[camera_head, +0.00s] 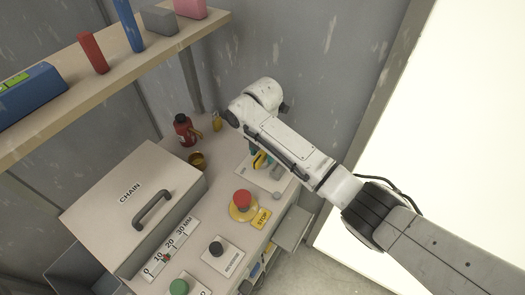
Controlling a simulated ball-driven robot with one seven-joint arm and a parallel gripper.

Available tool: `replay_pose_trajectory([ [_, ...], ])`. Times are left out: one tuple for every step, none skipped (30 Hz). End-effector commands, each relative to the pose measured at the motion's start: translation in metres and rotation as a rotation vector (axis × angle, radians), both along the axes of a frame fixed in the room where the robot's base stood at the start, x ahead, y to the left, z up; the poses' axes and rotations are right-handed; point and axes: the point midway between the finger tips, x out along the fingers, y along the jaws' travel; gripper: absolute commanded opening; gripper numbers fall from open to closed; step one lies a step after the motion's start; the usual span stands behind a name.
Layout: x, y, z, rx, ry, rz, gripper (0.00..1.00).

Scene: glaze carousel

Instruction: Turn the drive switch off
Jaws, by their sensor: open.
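A pale plate (249,173) with a yellow and teal part on it lies on the bench, partly hidden under my arm. A black knob (217,248) sits on another pale plate in front; its label is too small to read. I cannot tell which of these is the drive switch. A red stop button (242,198) on a yellow base stands between them, with a yellow STOP tag (261,219) beside it. My gripper (260,160) is over the far plate, mostly hidden by my arm; it is open, and contact with the plate's parts cannot be made out.
A large box marked CHAIN (122,187) with a dark handle stands at the left. A millimetre scale (172,249) and a green button (179,287) are in front. A red bottle (184,130) stands behind. A shelf (125,60) overhangs; an open drawer (293,228) juts out right.

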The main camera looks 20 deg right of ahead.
Motion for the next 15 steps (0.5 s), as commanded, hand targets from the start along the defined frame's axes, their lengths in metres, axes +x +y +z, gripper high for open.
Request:
replay_pose_trajectory([
  [0.000, 0.000, 0.002, 0.001, -0.001, 0.000, 0.51],
  [0.001, 0.000, 0.005, 0.001, -0.002, 0.000, 0.51],
  [0.001, 0.000, 0.009, 0.001, -0.003, 0.000, 0.51],
  [0.001, 0.000, 0.012, 0.001, -0.003, 0.000, 0.51],
  [0.001, 0.000, 0.017, 0.001, -0.003, 0.001, 0.51],
  [0.001, 0.000, 0.023, 0.002, -0.004, 0.001, 0.51],
  [0.001, 0.000, 0.029, 0.001, -0.004, 0.001, 0.51],
  [0.001, 0.000, 0.035, 0.001, -0.005, 0.001, 0.51],
  [0.001, 0.000, 0.043, 0.001, -0.005, 0.001, 0.51],
  [0.001, 0.000, 0.050, 0.001, -0.006, 0.001, 0.51],
  [0.001, 0.000, 0.055, 0.001, -0.006, 0.001, 0.51],
  [0.001, 0.000, 0.063, 0.000, -0.005, 0.001, 0.51],
  [0.001, 0.000, 0.068, 0.001, -0.005, 0.000, 0.51],
  [0.001, 0.000, 0.074, 0.001, -0.004, 0.001, 0.51],
  [0.001, 0.001, 0.080, 0.001, -0.004, 0.002, 0.51],
])
